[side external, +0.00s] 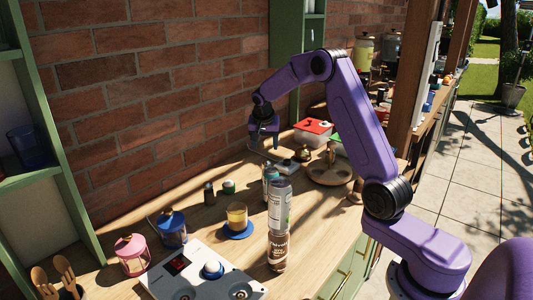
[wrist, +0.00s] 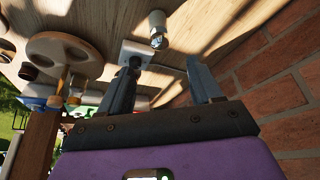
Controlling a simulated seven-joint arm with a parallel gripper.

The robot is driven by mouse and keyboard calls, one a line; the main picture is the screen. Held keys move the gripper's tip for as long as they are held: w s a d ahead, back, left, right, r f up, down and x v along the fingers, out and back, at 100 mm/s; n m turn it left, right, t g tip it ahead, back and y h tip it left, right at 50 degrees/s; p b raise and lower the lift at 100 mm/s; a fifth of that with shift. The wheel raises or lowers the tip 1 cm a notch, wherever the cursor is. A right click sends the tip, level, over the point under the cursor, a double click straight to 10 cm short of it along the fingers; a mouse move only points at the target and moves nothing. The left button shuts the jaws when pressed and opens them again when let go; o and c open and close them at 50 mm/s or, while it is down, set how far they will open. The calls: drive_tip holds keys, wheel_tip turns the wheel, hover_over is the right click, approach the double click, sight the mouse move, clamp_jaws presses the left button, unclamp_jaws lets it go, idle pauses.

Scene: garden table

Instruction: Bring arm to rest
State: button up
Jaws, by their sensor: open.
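My purple arm reaches over the wooden table (side external: 320,225), and my gripper (side external: 264,143) hangs near the brick wall, above the far part of the table. In the wrist view my gripper (wrist: 158,72) has its two dark fingers spread apart with nothing between them. Beyond the fingers in that view lie a small white-grey block (wrist: 135,52) and a pale cylindrical item (wrist: 157,30). Whether the left finger is close to the block cannot be told.
Tall bottles (side external: 279,225) stand mid-table. A red-lidded box (side external: 313,132) and round wooden stand (side external: 329,173) are beside my gripper. The brick wall (side external: 140,90) runs behind.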

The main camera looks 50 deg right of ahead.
drive_tip(key=s+a+r+n+g+y, duration=0.1)
drive_tip(key=s+a+n, duration=0.45)
drive_tip(key=a, duration=0.45)
drive_tip(key=s+a+r+n+y, duration=0.1)
drive_tip(key=s+a+n+y, duration=0.1)
drive_tip(key=s+a+n, duration=0.6)
drive_tip(key=s+a+r+n+g+y, duration=0.15)
drive_tip(key=s+a, duration=0.25)
drive_tip(key=a, duration=0.9)
drive_tip(key=s+a+r+n+g, duration=0.15)
drive_tip(key=s+n, duration=0.25)
drive_tip(key=s, duration=0.5)
drive_tip(key=s+a+n+g, duration=0.1)
drive_tip(key=s+a+n, duration=0.1)
drive_tip(key=s+n, duration=0.5)
drive_tip(key=s+d+f+m+t, duration=0.1)
drive_tip(key=s+d+m+t, duration=0.1)
drive_tip(key=s+d, duration=0.6)
drive_tip(key=shift+s+d+f+t, duration=0.2)
drive_tip(key=shift+d+t, duration=0.2)
drive_tip(key=shift+d, duration=0.15)
drive_tip(key=shift+h, duration=0.25)
